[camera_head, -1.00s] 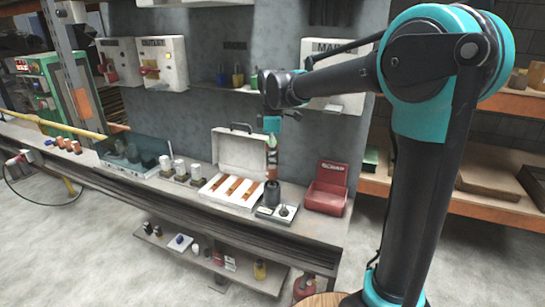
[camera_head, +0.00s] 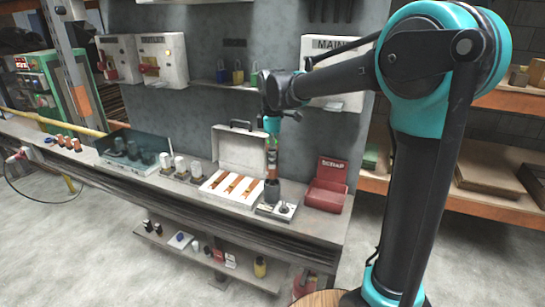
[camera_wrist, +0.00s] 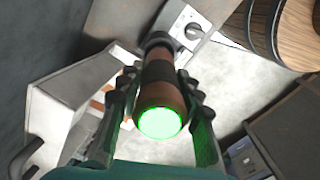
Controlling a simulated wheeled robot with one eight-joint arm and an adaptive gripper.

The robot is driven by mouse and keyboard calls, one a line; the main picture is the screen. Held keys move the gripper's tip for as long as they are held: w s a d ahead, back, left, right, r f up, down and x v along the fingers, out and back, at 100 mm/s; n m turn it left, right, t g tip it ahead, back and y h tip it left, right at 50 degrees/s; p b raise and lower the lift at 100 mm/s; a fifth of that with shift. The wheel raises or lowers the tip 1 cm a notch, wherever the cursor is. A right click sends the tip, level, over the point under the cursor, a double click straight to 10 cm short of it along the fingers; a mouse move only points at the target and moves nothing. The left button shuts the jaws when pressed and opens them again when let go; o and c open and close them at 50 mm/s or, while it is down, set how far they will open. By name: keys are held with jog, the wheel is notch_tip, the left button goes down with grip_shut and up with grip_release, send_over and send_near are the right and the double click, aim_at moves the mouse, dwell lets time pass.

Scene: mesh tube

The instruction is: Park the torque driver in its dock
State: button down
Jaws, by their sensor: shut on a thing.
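My gripper (camera_wrist: 160,108) is shut on the torque driver (camera_wrist: 158,72), a brown and black cylinder whose near end glows green in the wrist view. In the head view my gripper (camera_head: 272,130) holds the driver (camera_head: 272,162) about upright, above the bench. The dock is a dark cup (camera_head: 272,191) on a grey plate (camera_head: 264,210). The driver's lower end is at the cup's mouth in the head view; I cannot tell how deep it sits. In the wrist view the driver's far end meets a dark ring, with the plate (camera_wrist: 178,15) beside it.
An open white case (camera_head: 233,148) with orange-brown strips stands left of the dock. A red scrap bin (camera_head: 327,187) stands close on its right. White-capped items (camera_head: 180,165) and a transparent-lidded box (camera_head: 130,150) are farther left. The grey wall is close behind.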

jog(key=shift+f, duration=1.95)
dwell(1.9)
jog(key=c, duration=1)
grip_release()
jog(key=shift+o, duration=0.2)
